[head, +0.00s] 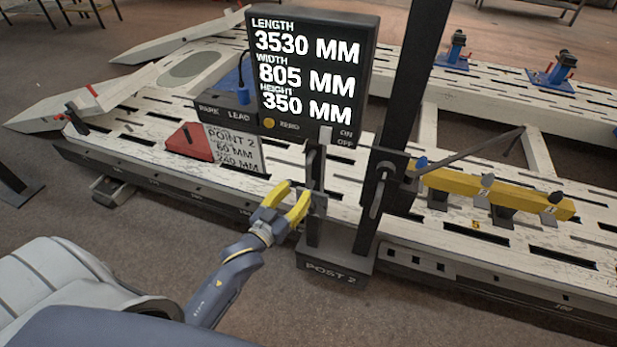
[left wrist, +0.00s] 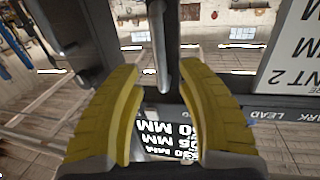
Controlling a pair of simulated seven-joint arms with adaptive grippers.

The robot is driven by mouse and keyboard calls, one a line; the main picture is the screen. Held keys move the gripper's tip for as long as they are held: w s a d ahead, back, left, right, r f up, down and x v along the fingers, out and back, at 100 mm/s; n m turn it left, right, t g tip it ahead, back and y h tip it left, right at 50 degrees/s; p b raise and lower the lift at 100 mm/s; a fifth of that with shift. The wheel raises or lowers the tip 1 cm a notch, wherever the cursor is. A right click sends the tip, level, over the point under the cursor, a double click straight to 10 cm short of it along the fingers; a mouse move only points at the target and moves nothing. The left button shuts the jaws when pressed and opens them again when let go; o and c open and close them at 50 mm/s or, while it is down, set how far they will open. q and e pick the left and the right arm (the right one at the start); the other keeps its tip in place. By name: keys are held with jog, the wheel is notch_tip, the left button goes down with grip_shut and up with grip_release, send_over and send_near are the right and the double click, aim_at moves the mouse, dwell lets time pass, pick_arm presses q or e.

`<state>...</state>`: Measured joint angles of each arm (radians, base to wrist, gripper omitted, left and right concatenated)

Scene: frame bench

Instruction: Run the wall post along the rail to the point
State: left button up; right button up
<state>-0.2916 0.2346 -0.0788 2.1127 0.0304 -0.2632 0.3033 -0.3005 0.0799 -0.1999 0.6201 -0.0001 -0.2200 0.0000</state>
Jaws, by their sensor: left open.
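The wall post, marked POST 2 on its dark base (head: 335,271), stands upright at the near side of the bench. Its tall dark upright (head: 408,75) rises past the top of the head view. The left gripper (head: 294,197) has yellow fingers, open, at the left side of the post. In the left wrist view a grey upright bar (left wrist: 158,45) lies between and beyond the open fingers (left wrist: 160,72); I cannot tell if they touch it. A card marked POINT 2 (head: 235,145) lies on the bench left of the post, beside a red block (head: 190,143). The right gripper is not in view.
A display (head: 312,75) reads length 3530, width 805, height 350 mm and hides part of the bench. A yellow beam (head: 460,183) with clamps lies right of the post. Blue stands (head: 455,48) are at the back right. The bench's front edge (head: 160,178) runs clear left of the post.

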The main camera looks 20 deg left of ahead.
aim_at(307, 180)
pick_arm(q)
jog(key=shift+w+d, duration=0.25)
jog(key=shift+w, duration=1.45)
jog(key=shift+w+d, duration=0.2)
jog(key=shift+w, duration=1.5)
jog(key=shift+o, duration=0.3)
grip_shut()
